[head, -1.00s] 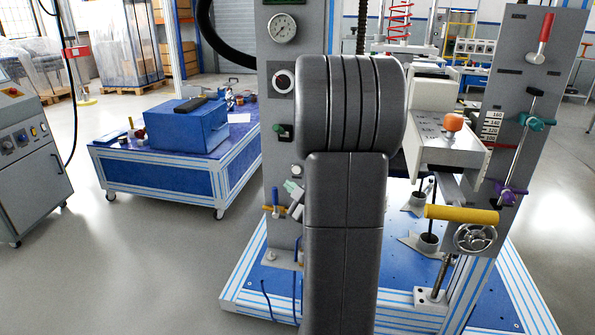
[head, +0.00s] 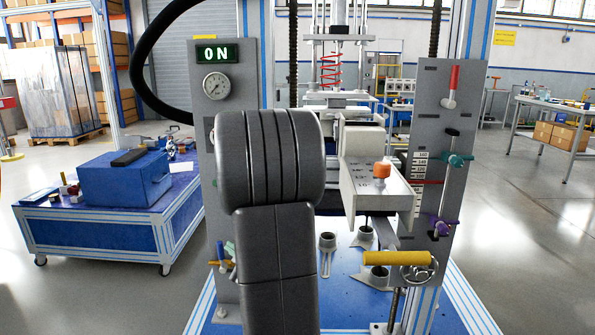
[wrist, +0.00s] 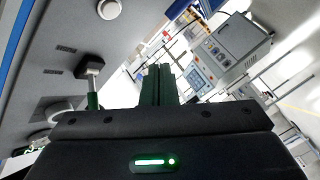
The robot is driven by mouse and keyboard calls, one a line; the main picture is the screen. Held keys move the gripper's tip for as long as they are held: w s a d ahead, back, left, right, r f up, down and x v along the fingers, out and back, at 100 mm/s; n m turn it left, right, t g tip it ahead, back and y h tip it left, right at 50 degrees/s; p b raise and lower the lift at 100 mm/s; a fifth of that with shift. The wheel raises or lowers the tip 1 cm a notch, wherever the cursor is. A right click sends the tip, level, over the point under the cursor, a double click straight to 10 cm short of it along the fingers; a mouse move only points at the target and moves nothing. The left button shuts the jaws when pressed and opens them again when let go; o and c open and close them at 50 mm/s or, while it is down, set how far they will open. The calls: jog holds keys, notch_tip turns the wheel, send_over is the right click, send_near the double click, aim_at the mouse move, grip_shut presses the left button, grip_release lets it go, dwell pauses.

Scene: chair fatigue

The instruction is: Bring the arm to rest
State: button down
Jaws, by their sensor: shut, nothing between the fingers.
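My gripper (wrist: 160,85) shows in the wrist view, its dark green fingers together and nothing between them. In the head view my own grey arm stands upright in front of the test machine and hides its middle and my gripper. In the wrist view a grey panel (wrist: 45,95) fills the left side, with a black-and-green part (wrist: 91,75) and a round white knob (wrist: 108,9) on it. The fingers appear to the right of these parts; I cannot tell how far away they are.
The machine's left panel (head: 212,125) has a lit ON display (head: 217,54) and a gauge (head: 216,86). Its right panel (head: 430,110) carries a red lever (head: 452,85). A yellow handle (head: 397,258) sticks out low. A blue cart (head: 105,225) stands left; floor is open right (head: 520,250).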

jog(key=shift+s, duration=0.25)
jog(key=w, duration=0.2)
jog(key=w+b, duration=0.1)
jog(key=w, duration=0.2)
jog(key=shift+w+d+f, duration=0.1)
jog(key=shift+f, duration=0.1)
jog(key=shift+b, duration=0.35)
